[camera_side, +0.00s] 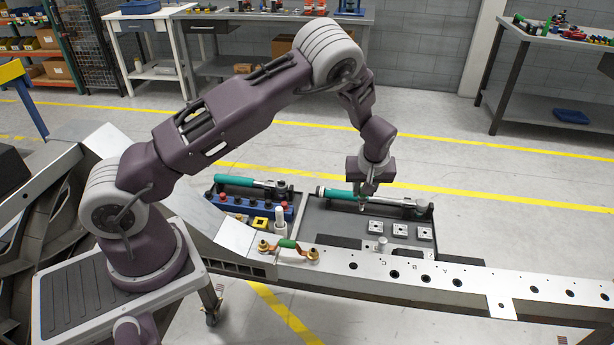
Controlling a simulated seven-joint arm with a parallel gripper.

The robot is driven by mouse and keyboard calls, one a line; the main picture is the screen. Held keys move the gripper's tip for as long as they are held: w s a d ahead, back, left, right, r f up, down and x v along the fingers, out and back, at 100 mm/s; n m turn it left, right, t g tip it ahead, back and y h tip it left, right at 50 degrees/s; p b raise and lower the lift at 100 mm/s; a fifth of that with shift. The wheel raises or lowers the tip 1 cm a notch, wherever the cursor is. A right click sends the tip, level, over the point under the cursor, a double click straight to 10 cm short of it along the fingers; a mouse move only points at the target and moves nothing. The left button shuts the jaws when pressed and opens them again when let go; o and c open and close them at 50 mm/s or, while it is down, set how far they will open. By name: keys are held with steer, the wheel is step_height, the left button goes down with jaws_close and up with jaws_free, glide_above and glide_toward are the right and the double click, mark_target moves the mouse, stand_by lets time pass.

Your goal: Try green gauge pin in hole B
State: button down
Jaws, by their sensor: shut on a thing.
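A blue rack (262,211) with several red- and dark-topped pins stands to the left. The pale chassis rail (330,268) runs along the front with a row of dark round holes. Faint letters mark some of them; hole B is around the middle (426,279), but I cannot tell exactly which. My gripper is behind and above the rail, apart from the holes.
The tray (318,228) holds a teal-handled tool (345,195) and several small square plates (400,229). Another teal tool (235,181) lies behind the rack. A green-sleeved copper piece (288,244) lies on the rail's left part, near a white cylinder (281,222). The rail's right top is clear.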

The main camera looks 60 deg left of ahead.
steer(key=d+r+m+t+h, duration=0.1)
steer(key=d+r+m, duration=0.1)
steer(key=d, duration=1)
steer(key=d+r+m, duration=0.1)
steer(key=d+m, duration=0.2)
steer(key=d, duration=0.9)
steer(key=shift+w+d+f, duration=0.1)
steer(key=shift+f, duration=2.45)
steer(key=shift+f, duration=0.3)
steer(key=shift+f, duration=0.95)
steer(key=c, duration=1.1)
jaws_free()
